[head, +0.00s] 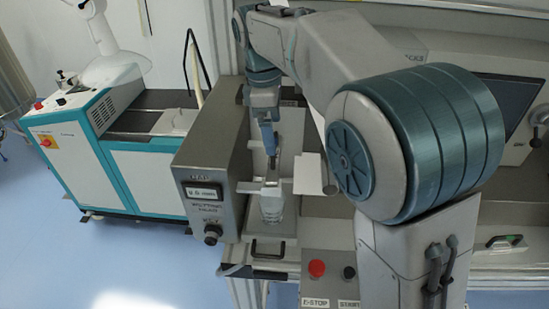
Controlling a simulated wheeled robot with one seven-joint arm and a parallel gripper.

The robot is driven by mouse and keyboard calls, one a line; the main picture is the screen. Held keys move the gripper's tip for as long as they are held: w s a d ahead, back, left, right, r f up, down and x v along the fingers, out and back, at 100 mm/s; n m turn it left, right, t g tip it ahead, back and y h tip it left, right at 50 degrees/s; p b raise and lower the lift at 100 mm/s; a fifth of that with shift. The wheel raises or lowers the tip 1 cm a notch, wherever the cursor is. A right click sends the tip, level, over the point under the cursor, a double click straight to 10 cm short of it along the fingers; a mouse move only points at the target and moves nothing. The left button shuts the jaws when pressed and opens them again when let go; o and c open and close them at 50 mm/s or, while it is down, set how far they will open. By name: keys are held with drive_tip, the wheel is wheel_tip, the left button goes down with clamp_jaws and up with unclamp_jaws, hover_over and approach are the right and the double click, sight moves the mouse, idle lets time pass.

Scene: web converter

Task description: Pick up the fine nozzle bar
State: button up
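My arm reaches over the machine from the right and points down. My gripper (272,158) is at its lower end, in front of the grey machine's recess. It is small and partly lost against the fixture, so I cannot tell whether its fingers are open or shut, or whether they hold anything. Just below it stands a pale upright fixture (271,190) with a clear ribbed cylinder (272,208) at its foot. I cannot clearly pick out the fine nozzle bar; it may be small or hidden by the gripper and arm.
A grey control box (207,205) with a lit display stands close left of the gripper. A white sheet (308,174) hangs to its right. A red E-stop button (316,268) is in front. A teal and white cabinet (110,150) stands at left.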

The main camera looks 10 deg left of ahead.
sight(273, 162)
drive_tip(key=f, duration=0.5)
drive_tip(key=shift+d+p, duration=0.25)
drive_tip(key=shift+p, duration=0.1)
drive_tip(key=c, duration=1)
drive_tip(key=shift+c, duration=0.4)
drive_tip(key=shift+r, duration=0.1)
